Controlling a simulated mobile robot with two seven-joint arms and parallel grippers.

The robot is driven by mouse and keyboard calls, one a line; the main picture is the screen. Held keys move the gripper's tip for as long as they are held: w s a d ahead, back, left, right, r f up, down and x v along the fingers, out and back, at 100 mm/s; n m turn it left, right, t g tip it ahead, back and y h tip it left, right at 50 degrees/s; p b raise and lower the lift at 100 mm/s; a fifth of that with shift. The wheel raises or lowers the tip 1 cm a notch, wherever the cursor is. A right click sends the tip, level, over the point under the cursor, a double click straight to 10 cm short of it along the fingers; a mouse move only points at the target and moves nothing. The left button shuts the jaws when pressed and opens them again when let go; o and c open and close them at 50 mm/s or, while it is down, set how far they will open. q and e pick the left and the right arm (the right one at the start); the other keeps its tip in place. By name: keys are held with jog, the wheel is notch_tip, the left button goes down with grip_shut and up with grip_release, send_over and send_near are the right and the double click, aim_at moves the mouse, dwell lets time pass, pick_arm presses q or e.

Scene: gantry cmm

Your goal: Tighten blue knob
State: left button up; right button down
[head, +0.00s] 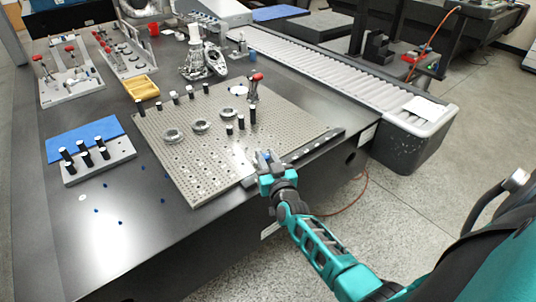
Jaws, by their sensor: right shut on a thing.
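My right gripper (265,158) reaches in from the lower right to the front edge of the perforated fixture plate (190,180). It is shut on a small blue knob (267,155) beside a dark rail (312,147) at that edge. Most of the knob is hidden by the fingers, so its seating cannot be made out. My left gripper is not in view.
The plate carries metal rings (201,126), black posts and a red-handled clamp (254,88). A black-post block (100,168), a blue mat (85,138) and a yellow tray (141,87) stand left. Small blue pieces lie on the dark table (140,235). A roller conveyor (330,75) runs behind.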

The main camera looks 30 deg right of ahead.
jog(key=shift+a+m+g+h+p, duration=0.15)
jog(key=shift+m+g+h+p, duration=0.25)
jog(key=shift+m+h, duration=0.45)
jog(key=c, duration=0.9)
grip_release()
jog(key=shift+s+a, duration=0.1)
jog(key=shift+s, duration=0.05)
